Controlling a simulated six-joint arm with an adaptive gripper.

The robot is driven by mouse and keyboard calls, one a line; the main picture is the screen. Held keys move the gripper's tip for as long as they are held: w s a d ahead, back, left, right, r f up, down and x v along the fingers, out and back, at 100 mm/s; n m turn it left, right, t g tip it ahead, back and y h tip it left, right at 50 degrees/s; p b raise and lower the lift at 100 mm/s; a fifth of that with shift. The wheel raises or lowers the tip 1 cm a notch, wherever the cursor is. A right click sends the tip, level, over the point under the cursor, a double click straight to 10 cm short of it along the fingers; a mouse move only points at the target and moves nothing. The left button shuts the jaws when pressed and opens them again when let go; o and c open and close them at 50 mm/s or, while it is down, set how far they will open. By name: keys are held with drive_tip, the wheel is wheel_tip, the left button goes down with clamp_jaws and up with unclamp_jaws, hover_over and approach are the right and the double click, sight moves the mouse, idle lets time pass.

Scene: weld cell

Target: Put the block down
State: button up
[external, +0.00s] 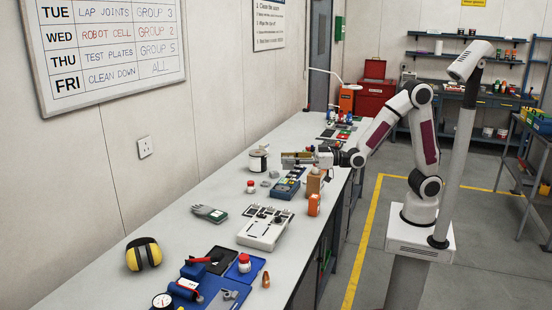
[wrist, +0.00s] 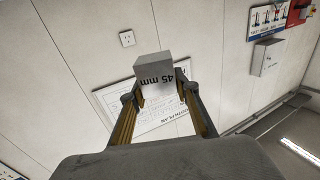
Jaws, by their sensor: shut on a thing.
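A grey block marked "45 mm" (wrist: 155,70) is between the fingertips of my gripper (wrist: 160,95) in the wrist view. My gripper is shut on it, and the block sticks out past the fingertips. The wall is behind it in that view. In the external view my gripper (external: 298,158) points left, about level, above the long bench (external: 180,240). The block is too small there to make out clearly.
Below my gripper stand a brown block (external: 315,181), an orange bottle (external: 314,205) and a blue tray (external: 288,187). A pale can (external: 259,160) stands left of it. A grey control box (external: 265,229) and glove (external: 209,213) lie nearer. Bare bench shows between them.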

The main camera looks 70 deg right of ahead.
drive_tip(key=s+a+f+h, duration=0.1)
drive_tip(key=s+a+f, duration=0.1)
drive_tip(key=a+f, duration=0.65)
drive_tip(key=s+a+f+m, duration=0.1)
drive_tip(key=a+f, duration=0.4)
drive_tip(key=a, duration=0.6)
drive_tip(key=s+a+f+h, duration=0.1)
drive_tip(key=s+a+f, duration=0.1)
drive_tip(key=a+f, duration=0.65)
drive_tip(key=w+d+r+m+t+h, duration=0.1)
drive_tip(key=d+r+m+h, duration=0.3)
drive_tip(key=h, duration=0.2)
drive_tip(key=shift+w+d, duration=0.25)
drive_tip(key=shift+d, duration=0.05)
drive_tip(key=shift+f, duration=2.5)
